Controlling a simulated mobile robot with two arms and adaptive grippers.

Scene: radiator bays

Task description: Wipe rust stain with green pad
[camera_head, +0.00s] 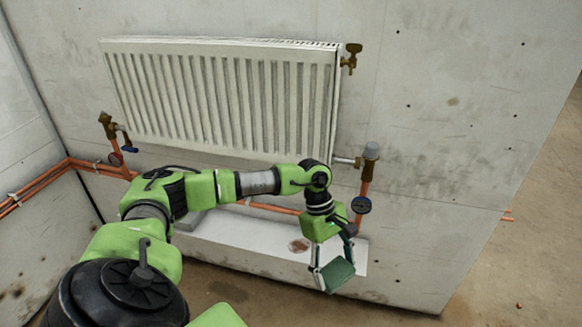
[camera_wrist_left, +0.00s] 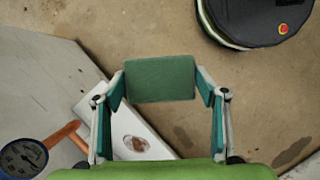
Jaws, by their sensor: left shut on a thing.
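My left gripper (camera_head: 335,268) is shut on a green pad (camera_head: 337,274), which also shows between the fingers in the left wrist view (camera_wrist_left: 160,78). The pad is held at the right end of the white ledge (camera_head: 230,236) below the radiator. A brown rust stain (camera_head: 299,245) lies on the ledge just left of the gripper in the head view. In the left wrist view the stain (camera_wrist_left: 135,143) is below and left of the pad. The pad appears apart from the stain. My right gripper is in neither view.
A white radiator (camera_head: 222,95) hangs on the grey wall above. Copper pipes, a valve (camera_head: 371,152) and a round black gauge (camera_head: 361,205) stand close to my left gripper. A grey object (camera_head: 188,219) sits on the ledge's left part.

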